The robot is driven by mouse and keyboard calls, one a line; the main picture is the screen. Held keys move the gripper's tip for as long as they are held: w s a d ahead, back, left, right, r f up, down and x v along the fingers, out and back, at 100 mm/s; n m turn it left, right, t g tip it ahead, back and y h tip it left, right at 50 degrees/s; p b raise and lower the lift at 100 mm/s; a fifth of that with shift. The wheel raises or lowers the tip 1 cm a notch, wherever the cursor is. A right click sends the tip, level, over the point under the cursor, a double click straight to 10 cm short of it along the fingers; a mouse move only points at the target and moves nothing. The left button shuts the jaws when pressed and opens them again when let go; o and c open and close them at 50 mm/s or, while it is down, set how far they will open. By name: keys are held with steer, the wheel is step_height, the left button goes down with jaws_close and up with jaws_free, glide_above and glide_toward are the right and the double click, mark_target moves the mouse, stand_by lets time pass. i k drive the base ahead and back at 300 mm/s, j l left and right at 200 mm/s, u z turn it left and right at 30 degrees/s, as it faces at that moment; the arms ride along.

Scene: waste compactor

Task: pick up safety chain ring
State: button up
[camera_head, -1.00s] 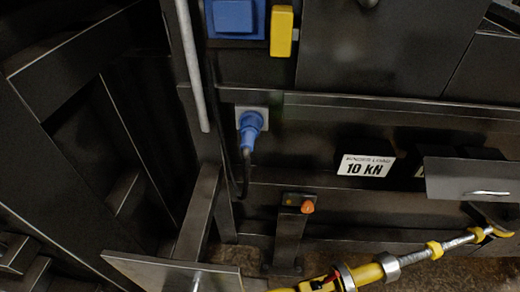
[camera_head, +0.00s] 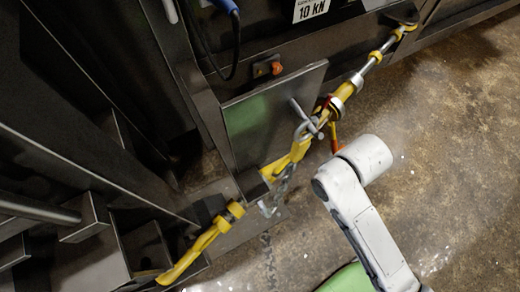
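A yellow load binder (camera_head: 328,117) runs diagonally beside the dark compactor. A silvery ring-shaped part (camera_head: 305,130) is at its lower end, by a metal T-bar; I cannot tell whether this is the safety chain ring. A thin silvery chain (camera_head: 279,193) hangs below, with a small pale metal link or hook (camera_head: 265,209) at its lower end. My white arm reaches in from the lower right and ends right of the binder. My gripper's fingers are not visible.
A flat metal plate (camera_head: 272,112) stands left of the binder. A yellow hook-like bar (camera_head: 196,249) lies at the lower left, near dark steel beams. An orange knob (camera_head: 276,68) is above the plate. Bare stained floor (camera_head: 455,160) is open at the right.

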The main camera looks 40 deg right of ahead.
mark_target(300, 145)
steer(key=k+j+z, duration=0.15)
steer(key=k+z, duration=0.55)
steer(key=k+j, duration=0.05)
